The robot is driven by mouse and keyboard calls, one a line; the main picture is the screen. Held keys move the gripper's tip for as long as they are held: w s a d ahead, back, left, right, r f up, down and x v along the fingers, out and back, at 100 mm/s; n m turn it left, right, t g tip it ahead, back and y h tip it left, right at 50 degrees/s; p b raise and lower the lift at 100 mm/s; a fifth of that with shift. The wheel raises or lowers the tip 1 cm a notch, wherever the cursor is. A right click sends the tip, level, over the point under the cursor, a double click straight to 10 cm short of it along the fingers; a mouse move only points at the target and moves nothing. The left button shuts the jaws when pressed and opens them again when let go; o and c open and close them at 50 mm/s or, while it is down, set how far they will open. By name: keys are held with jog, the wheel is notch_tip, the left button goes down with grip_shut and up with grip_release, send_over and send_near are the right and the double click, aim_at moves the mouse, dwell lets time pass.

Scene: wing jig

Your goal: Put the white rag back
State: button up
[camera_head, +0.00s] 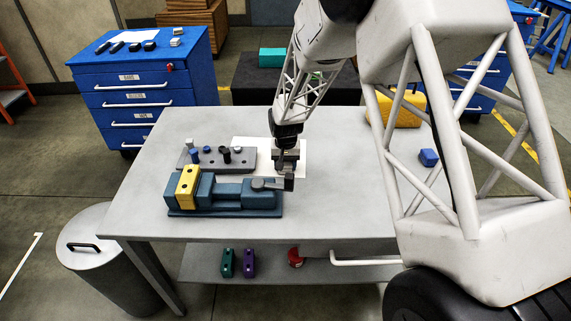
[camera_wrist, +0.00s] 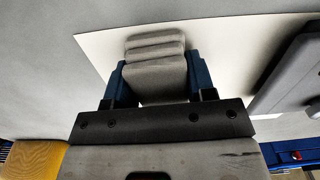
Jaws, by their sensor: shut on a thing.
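The rag is over a flat white sheet (camera_wrist: 225,50) on the bench. I cannot tell whether it touches the sheet. In the head view the gripper hides most of the rag, and the white sheet (camera_head: 296,146) shows around it.
The blue fixture (camera_head: 225,195) with a yellow block (camera_head: 188,186) and a grey holed plate (camera_head: 215,160) stand close left. A blue drawer cabinet (camera_head: 140,85) at back left bears a white sheet and several dark and grey pieces. A blue cube (camera_head: 428,157) lies right.

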jog(key=shift+f, duration=0.15)
jog(key=o, duration=0.9)
jog(key=shift+o, duration=0.2)
notch_tip(320, 180, up, 12)
jog(key=shift+r, duration=0.2)
dwell(0.6)
